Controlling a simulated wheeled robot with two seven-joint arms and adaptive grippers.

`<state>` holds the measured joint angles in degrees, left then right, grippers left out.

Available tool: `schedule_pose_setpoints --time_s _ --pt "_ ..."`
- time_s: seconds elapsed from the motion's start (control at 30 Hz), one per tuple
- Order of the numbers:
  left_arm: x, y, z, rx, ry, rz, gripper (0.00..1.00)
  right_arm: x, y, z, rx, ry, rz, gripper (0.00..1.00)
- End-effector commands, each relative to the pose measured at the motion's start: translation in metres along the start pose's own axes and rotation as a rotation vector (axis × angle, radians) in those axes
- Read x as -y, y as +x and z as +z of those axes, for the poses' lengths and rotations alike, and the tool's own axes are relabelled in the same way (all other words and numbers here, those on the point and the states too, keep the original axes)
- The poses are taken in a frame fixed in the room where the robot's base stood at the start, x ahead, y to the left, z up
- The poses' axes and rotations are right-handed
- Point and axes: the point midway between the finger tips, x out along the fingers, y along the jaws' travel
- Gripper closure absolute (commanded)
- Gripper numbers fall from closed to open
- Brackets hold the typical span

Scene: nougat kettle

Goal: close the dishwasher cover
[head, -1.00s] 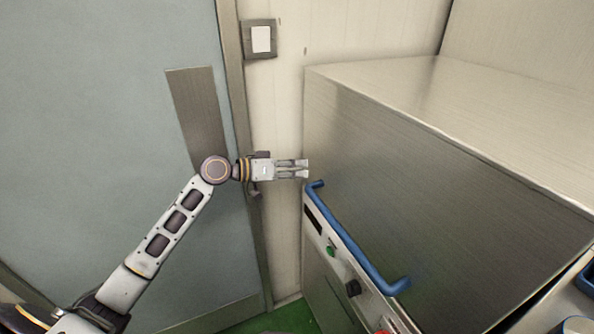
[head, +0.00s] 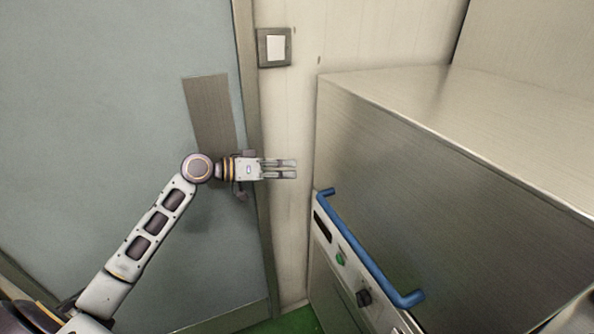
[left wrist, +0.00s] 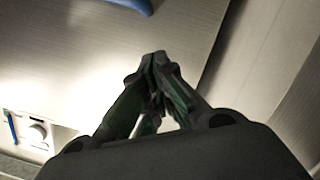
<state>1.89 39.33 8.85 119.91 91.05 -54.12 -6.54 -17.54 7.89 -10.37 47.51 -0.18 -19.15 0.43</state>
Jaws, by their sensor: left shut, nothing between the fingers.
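The dishwasher cover (head: 440,185) is a large brushed-steel box at the right of the head view. It is down, with its lower edge close to the control panel (head: 345,262). A blue bar handle (head: 368,250) runs along its lower front edge. My left gripper (head: 296,169) is shut and empty, left of the cover's near corner and a little above the handle's far end, apart from both. In the left wrist view the shut fingertips (left wrist: 155,58) show before a steel surface, with part of the blue handle (left wrist: 132,4) at the top. My right gripper is not in view.
A grey-blue door (head: 110,120) with a metal plate (head: 209,112) stands behind my left arm. A wall switch (head: 274,47) is above the gripper. Green floor (head: 297,321) shows below.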

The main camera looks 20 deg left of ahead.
Motion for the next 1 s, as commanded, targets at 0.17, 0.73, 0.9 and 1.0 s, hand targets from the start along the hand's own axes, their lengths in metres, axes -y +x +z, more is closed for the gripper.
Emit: schedule_pose_setpoints --time_s 0.17,0.73,0.9,1.0 --pt "0.000 -0.018 0.001 0.000 0.000 -0.001 1.00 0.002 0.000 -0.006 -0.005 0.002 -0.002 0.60" --pt "0.000 -0.037 0.000 0.000 0.002 0.000 1.00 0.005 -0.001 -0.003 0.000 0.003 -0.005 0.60" --pt "0.000 -0.037 0.000 0.000 0.002 0.000 1.00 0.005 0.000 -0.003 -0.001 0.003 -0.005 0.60" --pt "0.000 -0.037 0.000 0.000 0.002 0.000 1.00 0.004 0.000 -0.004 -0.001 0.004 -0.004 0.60"
